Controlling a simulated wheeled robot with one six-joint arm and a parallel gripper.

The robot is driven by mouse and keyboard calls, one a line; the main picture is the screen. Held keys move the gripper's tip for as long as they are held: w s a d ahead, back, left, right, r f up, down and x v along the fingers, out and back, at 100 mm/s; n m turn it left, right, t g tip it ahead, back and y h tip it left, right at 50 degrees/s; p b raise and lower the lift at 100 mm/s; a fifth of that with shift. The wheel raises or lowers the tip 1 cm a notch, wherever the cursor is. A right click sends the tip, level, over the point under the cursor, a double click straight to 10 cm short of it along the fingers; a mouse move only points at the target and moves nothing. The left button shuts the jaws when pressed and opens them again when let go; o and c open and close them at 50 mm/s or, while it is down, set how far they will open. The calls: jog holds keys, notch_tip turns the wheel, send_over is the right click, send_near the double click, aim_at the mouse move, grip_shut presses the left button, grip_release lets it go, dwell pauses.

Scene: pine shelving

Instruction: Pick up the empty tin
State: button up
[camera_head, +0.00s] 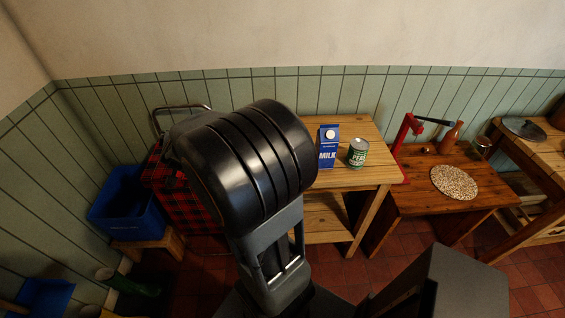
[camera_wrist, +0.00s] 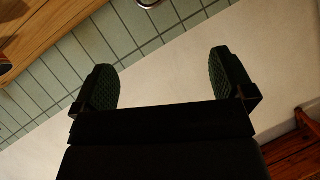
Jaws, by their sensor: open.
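A green and white tin (camera_head: 357,153) stands upright on a light pine table (camera_head: 345,180), just right of a blue milk carton (camera_head: 329,146). My gripper shows in the wrist view (camera_wrist: 170,80) with its two dark textured fingers wide apart and nothing between them. In the head view my black arm fills the middle, and the fingers cannot be made out there. The tin does not clearly show in the wrist view. Whether the tin is empty cannot be seen.
A blue crate (camera_head: 128,205) and a red tartan bag (camera_head: 185,205) stand at left. The pine table's front right is bare.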

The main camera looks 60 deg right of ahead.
jog(key=shift+s+d+f+m+g+h, duration=1.25)
jog(key=shift+s+d+f+g, duration=1.3)
jog(key=shift+d, duration=1.85)
jog(key=shift+s+d+f+m+g+h, duration=0.7)
jog(key=shift+s+d+f+m+g, duration=1.2)
jog(key=shift+s+d+f, duration=1.85)
jog(key=shift+s+d+f+m+g+h, duration=1.15)
jog(key=shift+s+d+f+g, duration=1.1)
jog(key=shift+d, duration=2.75)
jog(key=shift+r, duration=0.1)
jog(key=c, duration=0.9)
jog(key=shift+o, duration=0.2)
